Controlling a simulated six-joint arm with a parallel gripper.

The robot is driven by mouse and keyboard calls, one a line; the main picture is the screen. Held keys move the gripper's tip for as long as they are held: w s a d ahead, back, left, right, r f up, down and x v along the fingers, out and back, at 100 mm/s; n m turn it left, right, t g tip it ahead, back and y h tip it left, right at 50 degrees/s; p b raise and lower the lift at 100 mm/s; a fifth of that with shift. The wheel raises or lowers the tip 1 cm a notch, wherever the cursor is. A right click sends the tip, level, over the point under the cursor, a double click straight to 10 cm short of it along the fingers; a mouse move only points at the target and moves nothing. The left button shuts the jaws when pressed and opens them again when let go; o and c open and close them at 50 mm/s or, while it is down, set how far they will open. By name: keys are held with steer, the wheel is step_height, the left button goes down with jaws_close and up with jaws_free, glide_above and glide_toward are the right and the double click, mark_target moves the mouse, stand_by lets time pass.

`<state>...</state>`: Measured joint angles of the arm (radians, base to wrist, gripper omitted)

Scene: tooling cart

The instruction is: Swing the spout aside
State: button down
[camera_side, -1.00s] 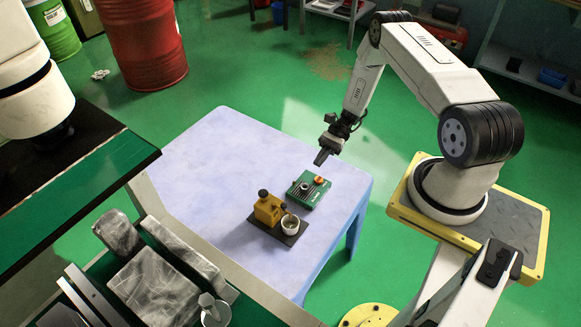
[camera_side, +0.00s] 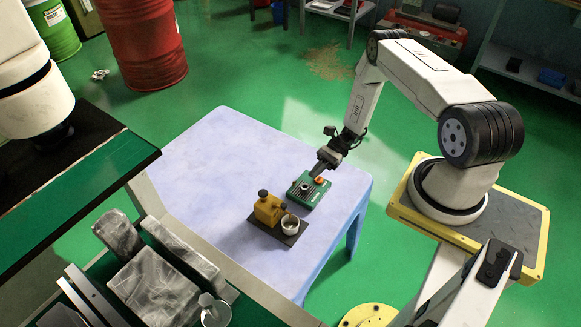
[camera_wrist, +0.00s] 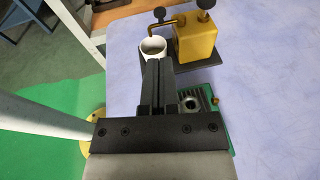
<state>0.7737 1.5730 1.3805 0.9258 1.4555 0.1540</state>
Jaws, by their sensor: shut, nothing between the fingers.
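A yellow block-shaped pot (camera_side: 268,210) with a dark knob on top stands on a dark base plate (camera_side: 258,227) on the table. In the wrist view, a thin bent spout (camera_wrist: 163,23) runs from the yellow pot (camera_wrist: 196,42) to above a white cup (camera_wrist: 151,48). The cup also shows in the side view (camera_side: 290,225). My gripper (camera_side: 317,174) is shut and empty, above a green box beside the pot. In the wrist view my closed fingers (camera_wrist: 157,64) point toward the cup and cover part of it. They look apart from the spout.
The green box (camera_side: 300,197) with an orange knob (camera_side: 319,180) sits close to the base plate. The pale blue table (camera_side: 200,170) is clear to the left and behind. A green-topped bench (camera_side: 75,190) stands at the left, and a red drum (camera_side: 145,45) at the back.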

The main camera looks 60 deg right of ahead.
steer(key=x, duration=1)
steer(key=shift+a, duration=0.3)
steer(key=shift+s+a+m+t, duration=0.15)
steer(key=shift+a+m+t, duration=0.1)
steer(key=shift+m+t, duration=0.55)
steer(key=shift+s+a+m+t+h, duration=0.25)
steer(key=shift+m+t+h, duration=0.25)
steer(key=shift+t, duration=0.4)
steer(key=shift+w+a+m+t+h, duration=0.2)
steer(key=shift+a+m+t+h, duration=0.15)
steer(key=shift+a+m+t, duration=0.45)
steer(key=shift+w+a+m+t+h, duration=0.15)
steer(key=shift+a+m+t+h, duration=0.25)
steer(key=shift+a, duration=0.75)
steer(key=shift+w+a+m+t+h, duration=0.2)
steer(key=shift+a+m+t+h, duration=0.15)
steer(key=shift+a+m+t, duration=0.45)
steer(key=shift+a, duration=0.2)
steer(key=shift+s, duration=0.15)
steer(key=s+d+r, duration=0.1)
steer(key=s+d, duration=0.1)
steer(key=s, duration=0.4)
steer(key=s+d+r, duration=0.1)
steer(key=s+r, duration=0.1)
steer(key=s, duration=0.4)
steer(key=shift+s+d, duration=0.35)
steer(key=shift+s, duration=0.05)
